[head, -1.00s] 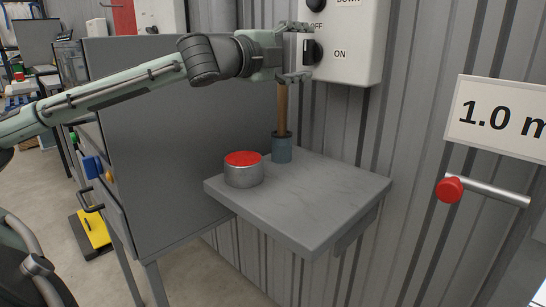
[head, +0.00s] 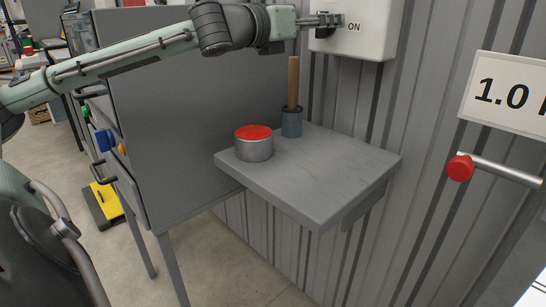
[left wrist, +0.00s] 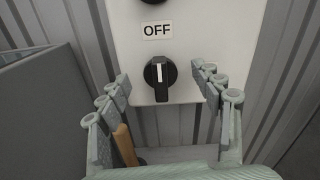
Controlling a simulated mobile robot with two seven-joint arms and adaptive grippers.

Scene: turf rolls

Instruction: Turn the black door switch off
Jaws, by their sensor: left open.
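The black door switch is a round knob (left wrist: 160,76) with a white line on the grey-white box (left wrist: 189,50). An OFF label (left wrist: 157,30) sits above it. The line runs upright, on the side toward OFF. My left gripper (left wrist: 165,90) is open, with one finger on each side of the knob and visible gaps between. In the head view my left gripper (head: 335,20) reaches the box (head: 375,28) beside the ON label (head: 354,27) and largely hides the knob. My right gripper is not in view.
Below is a grey shelf (head: 325,175) with a red-topped can (head: 254,148) and a wooden handle (head: 293,83) standing in a blue-grey pot (head: 291,123). A grey panel (head: 190,120) stands left. A red-ended lever (head: 460,168) projects at the right.

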